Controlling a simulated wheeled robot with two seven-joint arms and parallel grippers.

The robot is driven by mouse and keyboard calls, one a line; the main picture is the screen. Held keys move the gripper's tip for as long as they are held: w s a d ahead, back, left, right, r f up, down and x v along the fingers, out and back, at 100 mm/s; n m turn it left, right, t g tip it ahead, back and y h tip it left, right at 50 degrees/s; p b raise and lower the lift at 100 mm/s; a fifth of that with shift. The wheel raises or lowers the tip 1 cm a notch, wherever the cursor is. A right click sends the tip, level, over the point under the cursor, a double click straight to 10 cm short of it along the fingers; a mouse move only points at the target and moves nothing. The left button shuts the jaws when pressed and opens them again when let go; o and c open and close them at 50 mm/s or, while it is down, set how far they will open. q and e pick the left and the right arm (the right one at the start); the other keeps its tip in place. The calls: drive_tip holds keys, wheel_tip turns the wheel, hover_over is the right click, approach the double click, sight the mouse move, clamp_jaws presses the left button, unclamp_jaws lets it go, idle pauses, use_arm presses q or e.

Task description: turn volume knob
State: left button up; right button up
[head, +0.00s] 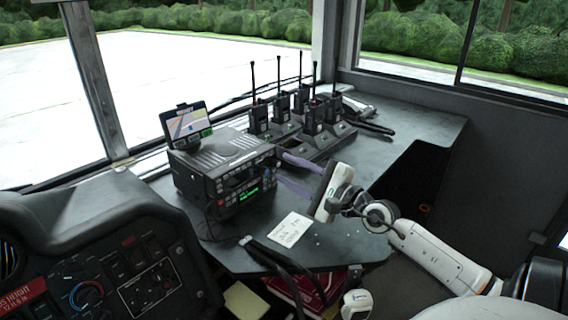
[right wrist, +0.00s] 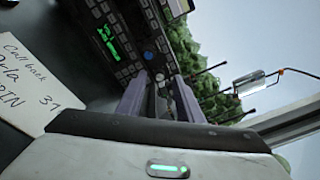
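A black two-unit radio (head: 228,172) with a green-lit display sits on the dark desk. In the right wrist view its face (right wrist: 115,40) shows rows of buttons, the green display and a round blue control (right wrist: 148,55). I cannot tell which control is the volume knob. My right gripper (head: 281,167) reaches in from the right, its two purple-grey fingers pointing at the right end of the radio's face. In the right wrist view the fingers (right wrist: 158,82) stand apart, with small dark parts of the radio visible between the tips. Contact cannot be told.
A screen (head: 186,122) stands on the radio. Several handheld radios with antennas stand in chargers (head: 310,142) behind my right gripper. A handwritten note (head: 290,229) lies on the desk in front. A dashboard (head: 100,260) fills the lower left. Cables hang at the desk's front edge.

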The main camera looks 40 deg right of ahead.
drive_tip(key=shift+w, duration=1)
clamp_jaws()
